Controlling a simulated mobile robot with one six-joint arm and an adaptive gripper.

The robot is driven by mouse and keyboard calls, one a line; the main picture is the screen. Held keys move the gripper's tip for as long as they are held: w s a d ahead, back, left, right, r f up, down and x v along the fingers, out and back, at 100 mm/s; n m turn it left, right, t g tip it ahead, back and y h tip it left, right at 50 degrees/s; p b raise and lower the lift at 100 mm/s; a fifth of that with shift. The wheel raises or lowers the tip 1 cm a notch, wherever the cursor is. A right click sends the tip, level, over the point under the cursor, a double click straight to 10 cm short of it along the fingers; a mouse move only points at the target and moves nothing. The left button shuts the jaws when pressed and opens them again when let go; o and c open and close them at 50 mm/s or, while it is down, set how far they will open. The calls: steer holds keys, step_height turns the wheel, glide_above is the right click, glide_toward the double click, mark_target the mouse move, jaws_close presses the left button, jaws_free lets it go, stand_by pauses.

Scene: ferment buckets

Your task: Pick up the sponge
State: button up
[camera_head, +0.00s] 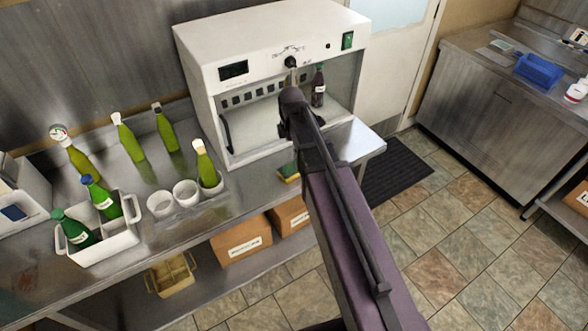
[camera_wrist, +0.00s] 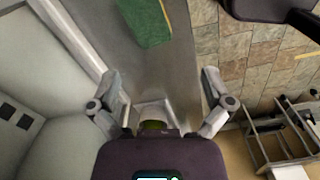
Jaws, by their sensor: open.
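The sponge (camera_head: 288,171) is a small green and yellow block on the steel counter, in front of the white machine and just left of my arm in the head view. In the wrist view the green face of the sponge (camera_wrist: 147,20) shows at the top, cut off by the picture edge. My gripper (camera_wrist: 160,80) is open, with its two fingers spread apart and nothing between them. The sponge lies beyond the fingertips, clear of both.
The white machine (camera_head: 260,45) stands behind the sponge, with a dark bottle (camera_head: 318,86) in its open front. Green bottles, white cups (camera_head: 186,193) and a white carrier (camera_head: 108,240) stand on the counter to the left. Cardboard boxes (camera_head: 243,240) sit below.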

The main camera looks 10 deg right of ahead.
mark_target(291, 168)
steer(key=w+n, duration=0.1)
steer(key=n, duration=0.1)
steer(key=w+n, duration=0.1)
steer(key=shift+w+r+n, duration=0.25)
steer(key=shift+w+n, duration=0.1)
steer(key=shift+n, duration=0.05)
step_height(291, 168, down, 9)
steer(key=b, duration=0.8)
steer(key=shift+r, duration=0.2)
stand_by(0.6)
steer(key=shift+s+f+b, duration=0.2)
steer(key=shift+f+b, duration=2.4)
steer(key=shift+b, duration=0.15)
steer(key=c, duration=0.5)
